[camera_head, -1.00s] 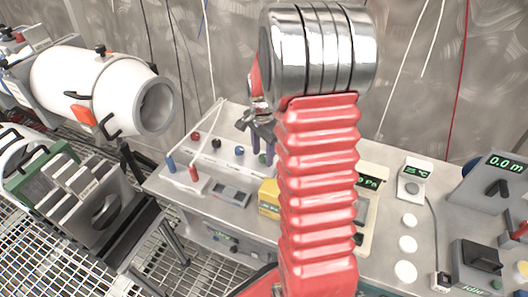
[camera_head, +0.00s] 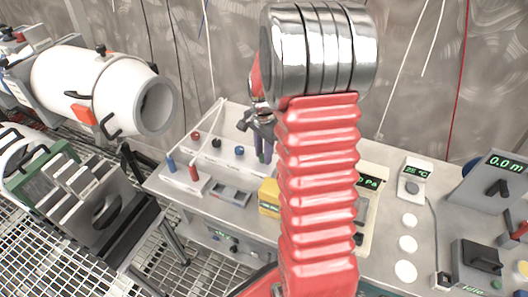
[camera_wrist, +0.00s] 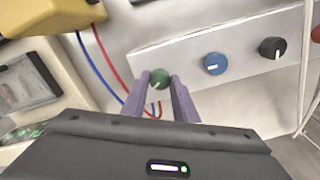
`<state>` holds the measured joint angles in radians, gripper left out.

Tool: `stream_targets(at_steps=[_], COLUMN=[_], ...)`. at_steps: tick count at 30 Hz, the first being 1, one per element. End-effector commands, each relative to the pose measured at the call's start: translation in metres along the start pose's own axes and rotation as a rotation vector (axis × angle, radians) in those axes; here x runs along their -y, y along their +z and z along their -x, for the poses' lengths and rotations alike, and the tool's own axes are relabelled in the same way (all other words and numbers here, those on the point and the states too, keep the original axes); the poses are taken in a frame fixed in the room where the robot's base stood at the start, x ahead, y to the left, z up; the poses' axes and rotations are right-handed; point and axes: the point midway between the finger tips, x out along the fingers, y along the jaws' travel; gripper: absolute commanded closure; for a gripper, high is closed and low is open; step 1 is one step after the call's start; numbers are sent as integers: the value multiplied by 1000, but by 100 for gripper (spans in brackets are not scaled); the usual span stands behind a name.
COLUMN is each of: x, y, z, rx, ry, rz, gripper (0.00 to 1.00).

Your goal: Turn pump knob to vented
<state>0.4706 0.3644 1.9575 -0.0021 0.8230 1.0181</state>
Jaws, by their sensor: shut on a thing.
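In the wrist view a green knob (camera_wrist: 160,76) with a pale pointer mark sits at the end of a row on a light panel strip (camera_wrist: 243,62). My gripper (camera_wrist: 160,92) has its two purple fingers on either side of this knob and is shut on it. I cannot read a label that names it as the pump knob or shows its positions. In the head view my gripper (camera_head: 264,150) points down at the right end of the white knob strip (camera_head: 222,158). The green knob is hidden there behind the fingers.
Along the strip stand a blue knob (camera_wrist: 215,63), a black knob (camera_wrist: 272,48) and a red knob (camera_head: 195,135). Red and blue wires hang beside my fingers. A yellow box (camera_head: 269,196) stands close by. A white cylinder (camera_head: 100,85) is at the left.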

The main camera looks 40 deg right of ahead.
Motion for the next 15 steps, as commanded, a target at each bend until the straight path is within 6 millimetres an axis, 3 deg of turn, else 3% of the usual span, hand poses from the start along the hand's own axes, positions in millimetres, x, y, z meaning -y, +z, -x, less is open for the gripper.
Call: stream_targets(at_steps=[15], x=[6], y=[1], z=[3], rx=[-6], ry=[-15], rz=[331], gripper=[96])
